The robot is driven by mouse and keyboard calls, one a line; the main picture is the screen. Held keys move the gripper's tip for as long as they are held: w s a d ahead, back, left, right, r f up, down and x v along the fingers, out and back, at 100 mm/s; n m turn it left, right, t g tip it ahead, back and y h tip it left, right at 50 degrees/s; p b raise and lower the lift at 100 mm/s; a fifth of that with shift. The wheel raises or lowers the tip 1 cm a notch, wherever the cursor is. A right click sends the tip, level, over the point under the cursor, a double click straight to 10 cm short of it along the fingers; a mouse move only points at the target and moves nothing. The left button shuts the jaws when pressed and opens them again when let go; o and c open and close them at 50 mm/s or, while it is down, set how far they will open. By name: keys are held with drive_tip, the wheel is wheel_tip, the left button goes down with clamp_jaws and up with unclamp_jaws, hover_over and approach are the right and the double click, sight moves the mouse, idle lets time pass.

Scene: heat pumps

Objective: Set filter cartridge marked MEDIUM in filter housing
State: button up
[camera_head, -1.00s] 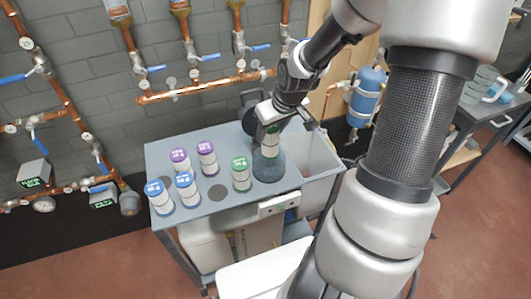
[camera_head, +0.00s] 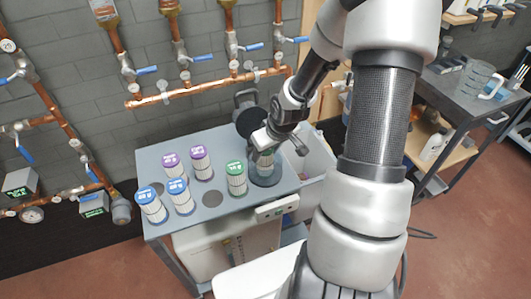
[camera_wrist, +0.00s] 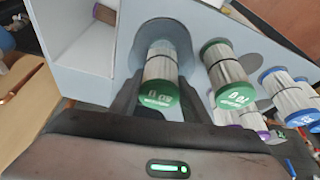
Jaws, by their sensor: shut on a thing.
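My gripper (camera_wrist: 160,100) is shut on a green-capped filter cartridge (camera_wrist: 158,75), upright with its white pleated body below the cap. In the head view my gripper (camera_head: 264,142) is over the grey filter housing (camera_head: 268,181) on the cart, and the held cartridge (camera_head: 265,160) is down in its round opening. The housing also shows in the wrist view (camera_wrist: 150,35), around the cartridge's lower end. I cannot tell whether the cartridge touches its bottom. A second green-capped cartridge (camera_head: 236,178) stands to the left of the housing. The cap lettering is too small to read surely.
Two purple-capped cartridges (camera_head: 201,162) and two blue-capped ones (camera_head: 180,196) stand on the grey cart top (camera_head: 160,160). A pale bin (camera_head: 316,160) is at right. Copper pipes (camera_head: 205,87) run along the wall behind.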

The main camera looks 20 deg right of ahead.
drive_tip(key=shift+r, duration=0.1)
drive_tip(key=o, duration=1.1)
drive_tip(key=shift+s+r, duration=0.1)
drive_tip(key=shift+r, duration=0.3)
drive_tip(key=p+v, duration=0.4)
drive_tip(key=v, duration=0.7)
drive_tip(key=shift+s+d+p, duration=0.1)
drive_tip(key=shift+s+p, duration=0.05)
drive_tip(key=shift+p, duration=0.15)
